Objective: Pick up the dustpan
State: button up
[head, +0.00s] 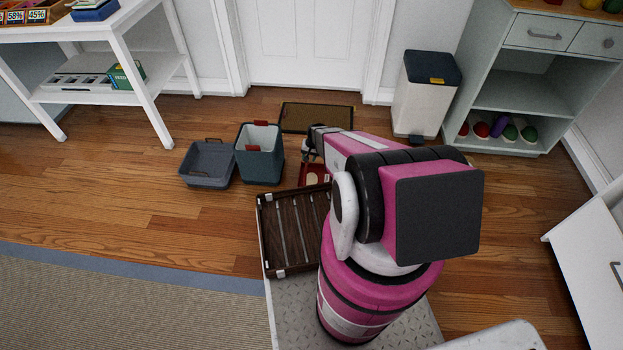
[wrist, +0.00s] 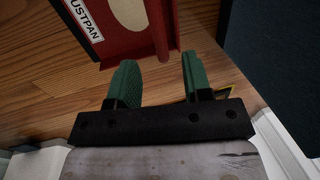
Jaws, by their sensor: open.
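The red dustpan (head: 313,173) lies on the wood floor, partly hidden behind my arm in the head view. In the wrist view the red dustpan (wrist: 135,45) fills the top, with a white label reading "USTPAN" and a pale oval. A red bar-like part of it, seemingly the handle, points down toward the gap between my fingers. My gripper (wrist: 157,72) is open, with green finger pads and nothing between them. The tip of that bar looks just ahead of the fingertips; I cannot tell the height gap. In the head view my gripper (head: 309,150) is mostly hidden by my arm.
A teal bin (head: 259,165) with red handles stands close left of the dustpan, with a grey basin (head: 207,167) beyond it. A brown mat (head: 316,112) lies by the door. A white pedal bin (head: 420,100) stands at the right. A dark slatted tray (head: 292,232) is nearer me.

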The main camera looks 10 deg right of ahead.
jog(key=f, duration=0.3)
jog(key=a+f, duration=0.1)
jog(key=f, duration=0.2)
jog(key=shift+w+a+f, duration=0.1)
jog(key=shift+w+f, duration=0.05)
jog(key=shift+w, duration=0.05)
grip_shut()
